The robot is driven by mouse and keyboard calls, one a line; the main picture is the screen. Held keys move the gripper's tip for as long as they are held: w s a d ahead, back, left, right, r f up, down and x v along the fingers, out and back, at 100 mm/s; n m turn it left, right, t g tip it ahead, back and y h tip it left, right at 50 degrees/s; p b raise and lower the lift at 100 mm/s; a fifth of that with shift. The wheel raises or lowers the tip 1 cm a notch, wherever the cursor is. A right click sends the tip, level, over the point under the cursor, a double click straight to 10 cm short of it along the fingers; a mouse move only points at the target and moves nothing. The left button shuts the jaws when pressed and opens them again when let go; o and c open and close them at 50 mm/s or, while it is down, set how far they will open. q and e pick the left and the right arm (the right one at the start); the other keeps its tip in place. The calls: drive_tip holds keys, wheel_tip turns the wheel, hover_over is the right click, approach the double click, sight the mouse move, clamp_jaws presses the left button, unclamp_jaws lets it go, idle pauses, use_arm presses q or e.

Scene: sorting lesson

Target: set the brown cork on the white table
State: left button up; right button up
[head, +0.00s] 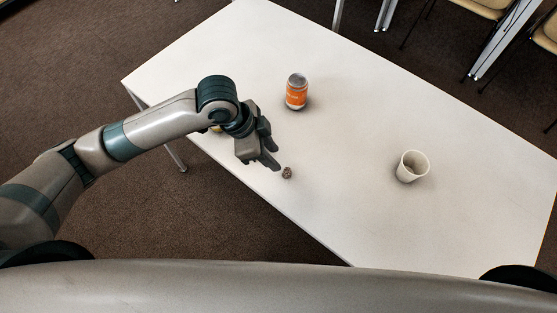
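The small brown cork (287,172) shows at the near edge side of the white table (350,205), just beyond the fingertips of my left gripper (274,159). It looks to be on the tabletop, but I cannot tell whether the fingers touch it. My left gripper reaches in over the table from the left, fingers pointing down and right. The gap between its fingers is not clear, so I cannot tell if it is open or shut. My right gripper is not in view.
An orange can (296,92) with a grey top stands upright farther back. A white cup (412,166) stands to the right. A yellow thing (216,129) is mostly hidden behind my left arm. The table between cork and cup is clear. Chairs (490,8) stand beyond the table.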

use_arm(q)
drive_tip(key=shift+v, duration=1.85)
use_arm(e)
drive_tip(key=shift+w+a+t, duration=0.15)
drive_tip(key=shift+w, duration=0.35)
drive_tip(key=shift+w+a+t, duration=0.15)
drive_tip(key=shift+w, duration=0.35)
